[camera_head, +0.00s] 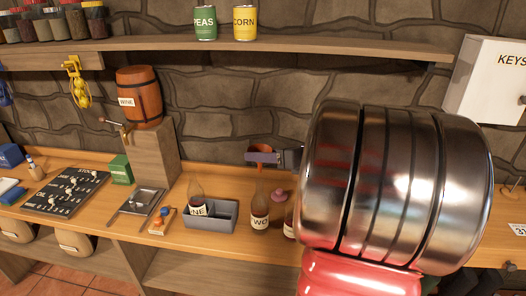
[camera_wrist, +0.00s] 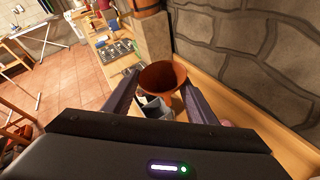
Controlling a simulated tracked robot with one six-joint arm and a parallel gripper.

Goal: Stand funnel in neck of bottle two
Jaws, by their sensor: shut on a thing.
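My gripper (camera_head: 262,157) is shut on a brown-orange funnel (camera_wrist: 163,76). In the wrist view the funnel sits between the two fingers, wide mouth toward the camera. In the head view the funnel is held in the air above bottle two (camera_head: 260,212), a clear bottle whose label shows "WO", standing on the bench. A gap shows between the gripper and the bottle's top. Another bottle, labelled "NE" (camera_head: 197,208), stands at the grey divided box (camera_head: 222,224). A third bottle (camera_head: 289,221) is mostly hidden by my arm.
A pink object (camera_head: 278,195) lies behind bottle two. My arm hides the right part of the bench. The stone wall is close behind.

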